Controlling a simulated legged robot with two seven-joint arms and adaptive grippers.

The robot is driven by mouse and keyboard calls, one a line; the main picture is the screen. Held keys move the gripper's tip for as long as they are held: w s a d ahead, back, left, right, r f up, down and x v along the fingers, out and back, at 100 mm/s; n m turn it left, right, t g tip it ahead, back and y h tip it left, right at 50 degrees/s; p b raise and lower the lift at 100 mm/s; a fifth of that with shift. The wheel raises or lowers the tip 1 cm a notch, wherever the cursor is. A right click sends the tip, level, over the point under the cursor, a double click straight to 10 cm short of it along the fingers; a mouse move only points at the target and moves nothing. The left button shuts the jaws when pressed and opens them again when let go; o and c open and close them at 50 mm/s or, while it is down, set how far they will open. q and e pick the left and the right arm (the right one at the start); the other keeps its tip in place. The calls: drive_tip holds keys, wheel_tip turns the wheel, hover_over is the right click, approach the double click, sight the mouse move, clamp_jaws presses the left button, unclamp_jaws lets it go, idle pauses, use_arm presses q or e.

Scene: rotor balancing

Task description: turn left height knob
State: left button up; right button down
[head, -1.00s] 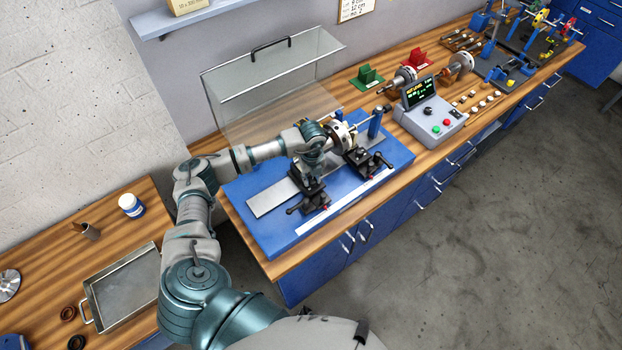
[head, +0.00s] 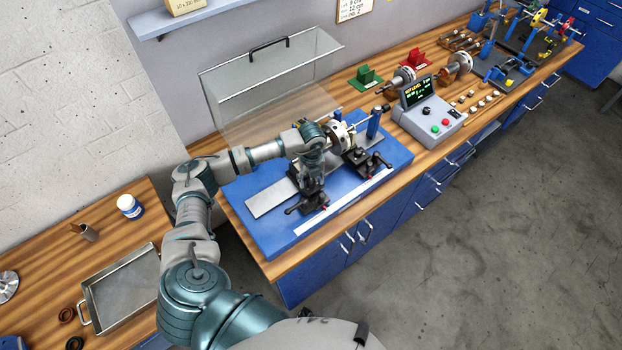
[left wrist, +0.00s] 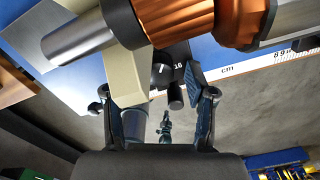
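My left gripper (head: 311,172) points down over the left stand of the balancing machine, whose blue base (head: 262,228) lies on the bench. In the left wrist view its fingers (left wrist: 155,100) are spread apart. A black knob with a white mark (left wrist: 167,72) shows beyond and between them, beside a cream block (left wrist: 124,76). I cannot tell whether a finger touches it. A copper-coloured rotor (left wrist: 190,18) with a steel shaft (left wrist: 78,38) lies across the top of that view. In the head view my gripper hides much of the left stand. My right gripper is not in view.
A clear guard with a black handle (head: 269,46) stands behind the machine. A control box (head: 432,118) is to its right. The right stand (head: 362,160) is close to my gripper. A metal tray (head: 122,288) and a white jar (head: 130,206) are on the left bench.

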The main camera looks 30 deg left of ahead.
sight(312, 180)
use_arm(q)
wheel_tip(312, 180, up, 12)
idle(0.6)
drive_tip(key=shift+w, duration=0.1)
